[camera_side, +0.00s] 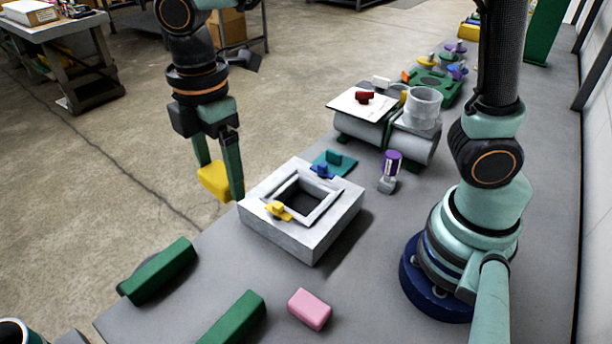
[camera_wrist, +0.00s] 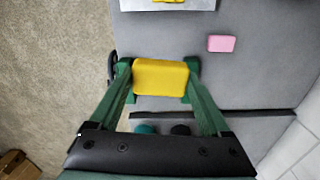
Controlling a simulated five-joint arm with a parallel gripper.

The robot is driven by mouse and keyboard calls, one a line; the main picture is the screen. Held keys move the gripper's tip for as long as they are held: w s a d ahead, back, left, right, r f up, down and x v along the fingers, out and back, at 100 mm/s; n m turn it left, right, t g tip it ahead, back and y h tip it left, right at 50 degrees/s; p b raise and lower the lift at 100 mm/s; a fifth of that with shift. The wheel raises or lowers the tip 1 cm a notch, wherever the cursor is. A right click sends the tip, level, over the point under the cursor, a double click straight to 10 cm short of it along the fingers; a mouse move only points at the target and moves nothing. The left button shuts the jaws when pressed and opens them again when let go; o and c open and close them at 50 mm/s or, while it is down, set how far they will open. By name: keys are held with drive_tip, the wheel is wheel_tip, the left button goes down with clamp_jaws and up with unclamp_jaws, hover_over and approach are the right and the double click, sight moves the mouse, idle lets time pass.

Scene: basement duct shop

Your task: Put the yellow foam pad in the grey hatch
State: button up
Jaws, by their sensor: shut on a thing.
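The yellow foam pad (camera_side: 214,181) is a soft-edged yellow block. My gripper (camera_side: 220,180) is shut on it, with one finger at each side. In the wrist view the pad (camera_wrist: 161,77) sits between the two green fingers of my gripper (camera_wrist: 160,75). In the side view the pad shows to the left of the grey hatch (camera_side: 301,192), apart from it. The hatch is a square opening with a pale raised frame and a dark inside, on top of a grey block (camera_side: 285,236). Only an edge of that block (camera_wrist: 205,4) shows at the top of the wrist view.
A small yellow clip (camera_side: 279,210) lies on the hatch frame's near edge. A blue clip (camera_side: 322,171) and teal piece (camera_side: 335,163) are at its far side. A pink block (camera_side: 310,309) and green bars (camera_side: 160,271) lie nearer. A purple-topped item (camera_side: 390,168) and ducts (camera_side: 415,138) stand right.

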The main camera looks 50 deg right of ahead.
sight(240, 268)
drive_tip(key=shift+s+a+n, duration=0.2)
drive_tip(key=shift+a+n, duration=0.2)
drive_tip(key=shift+a, duration=0.1)
wheel_tip(240, 268, down, 20)
drive_tip(key=shift+r, duration=0.25)
drive_tip(key=shift+f, duration=0.2)
drive_tip(key=o, duration=1.2)
drive_tip(key=shift+c, duration=0.2)
